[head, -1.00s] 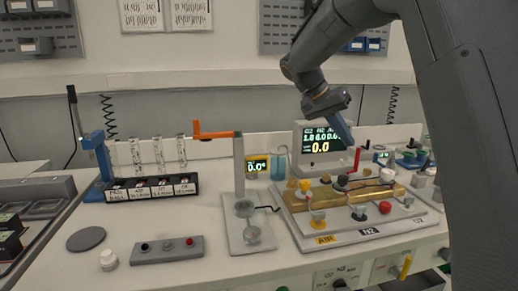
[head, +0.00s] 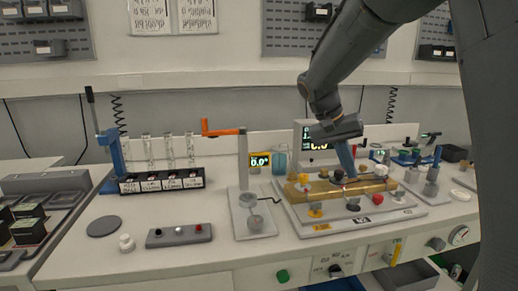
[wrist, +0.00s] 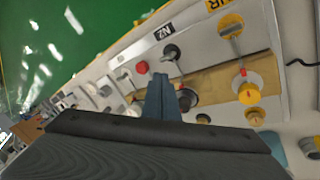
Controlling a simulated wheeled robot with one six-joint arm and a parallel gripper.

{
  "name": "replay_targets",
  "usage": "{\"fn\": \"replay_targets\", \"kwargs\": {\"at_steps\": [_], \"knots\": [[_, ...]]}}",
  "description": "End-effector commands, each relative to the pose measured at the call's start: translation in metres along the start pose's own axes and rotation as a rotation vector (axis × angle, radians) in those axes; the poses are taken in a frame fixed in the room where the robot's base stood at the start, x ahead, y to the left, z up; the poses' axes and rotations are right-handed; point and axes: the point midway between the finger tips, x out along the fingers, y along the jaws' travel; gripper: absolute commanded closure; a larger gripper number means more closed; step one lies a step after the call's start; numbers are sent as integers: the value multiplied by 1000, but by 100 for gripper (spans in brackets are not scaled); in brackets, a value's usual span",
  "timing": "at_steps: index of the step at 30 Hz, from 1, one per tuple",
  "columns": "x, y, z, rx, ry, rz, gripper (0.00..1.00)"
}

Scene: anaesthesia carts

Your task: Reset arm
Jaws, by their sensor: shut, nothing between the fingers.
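My gripper (head: 346,160) is over the gold manifold block (head: 322,189) on the light gas panel (head: 402,215), its blue fingers closed together and pointing down. In the wrist view the blue fingers (wrist: 160,97) show shut, with nothing between them, beside a dark round knob (wrist: 187,98). I cannot tell whether they touch it. Yellow and red knobs sit around the block, including a yellow knob (wrist: 249,92) and a red knob (wrist: 142,67). My arm hides part of the display (head: 308,133) behind the panel.
Blue-handled fixtures (head: 433,172) stand to the right.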

Motion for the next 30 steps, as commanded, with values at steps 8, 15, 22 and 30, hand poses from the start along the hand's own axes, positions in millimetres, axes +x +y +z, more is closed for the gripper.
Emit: {"fn": "replay_targets", "kwargs": {"at_steps": [8,15,22,30], "knots": [[35,7,106,-220,-100,-179,100],[64,21,229,-386,-135,-373,100],[75,28,282,-441,-126,-442,90],[77,29,286,-446,-126,-447,69]]}}
